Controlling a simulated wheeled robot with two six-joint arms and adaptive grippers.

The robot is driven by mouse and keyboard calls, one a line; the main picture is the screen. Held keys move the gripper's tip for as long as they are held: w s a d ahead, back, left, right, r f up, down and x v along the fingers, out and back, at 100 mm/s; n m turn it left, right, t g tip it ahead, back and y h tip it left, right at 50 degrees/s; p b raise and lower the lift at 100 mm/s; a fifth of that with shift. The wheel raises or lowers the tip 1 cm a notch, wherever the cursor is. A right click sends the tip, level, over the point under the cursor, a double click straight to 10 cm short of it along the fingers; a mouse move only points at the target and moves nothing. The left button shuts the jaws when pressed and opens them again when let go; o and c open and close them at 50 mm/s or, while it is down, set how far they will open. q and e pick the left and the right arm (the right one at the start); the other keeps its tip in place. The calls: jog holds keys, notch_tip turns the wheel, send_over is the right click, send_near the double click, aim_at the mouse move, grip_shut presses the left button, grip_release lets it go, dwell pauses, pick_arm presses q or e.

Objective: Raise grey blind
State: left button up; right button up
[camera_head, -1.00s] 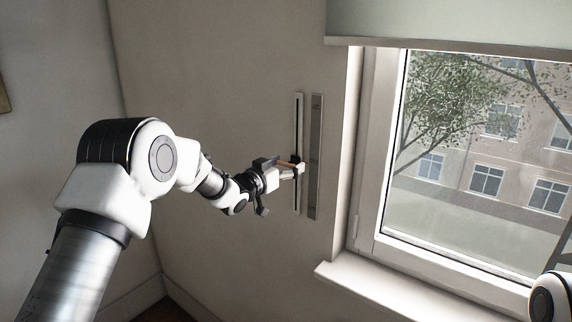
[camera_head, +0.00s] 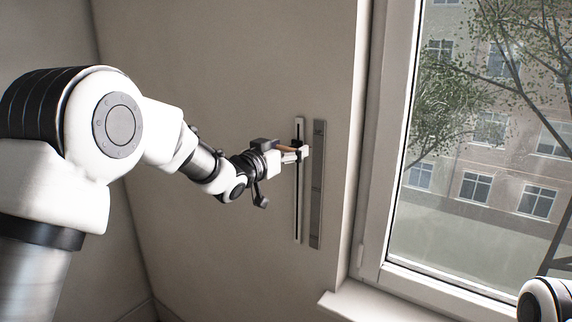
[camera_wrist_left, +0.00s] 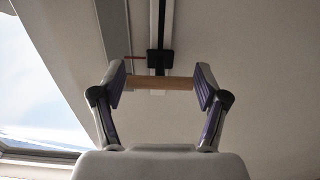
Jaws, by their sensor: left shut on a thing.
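A white slider track (camera_head: 299,205) with a dark slot runs upright on the wall left of the window. My left gripper (camera_head: 291,151) is at its upper part, shut on the slider's wooden handle. In the left wrist view the handle (camera_wrist_left: 160,83) spans between both fingers of the left gripper (camera_wrist_left: 161,87). A black slider block (camera_wrist_left: 159,62) sits on the track just beyond the handle. The grey blind is outside both current views. My right gripper is not in view; only a piece of my right arm shows at the lower right.
A grey strip (camera_head: 317,190) is mounted close beside the track, on its right. The window frame (camera_head: 388,150) and sill (camera_head: 370,308) lie further right. The wall (camera_head: 220,80) around the track is otherwise bare.

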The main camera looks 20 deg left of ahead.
pick_arm(q)
jog(key=shift+r+p, duration=0.55)
jog(key=shift+r, duration=1.4)
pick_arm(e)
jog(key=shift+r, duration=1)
pick_arm(q)
jog(key=o, duration=1.7)
jog(key=shift+s+f, duration=0.1)
jog(key=shift+s+a, duration=0.2)
jog(key=shift+s, duration=0.05)
jog(key=v, duration=1.1)
jog(key=shift+s, duration=0.1)
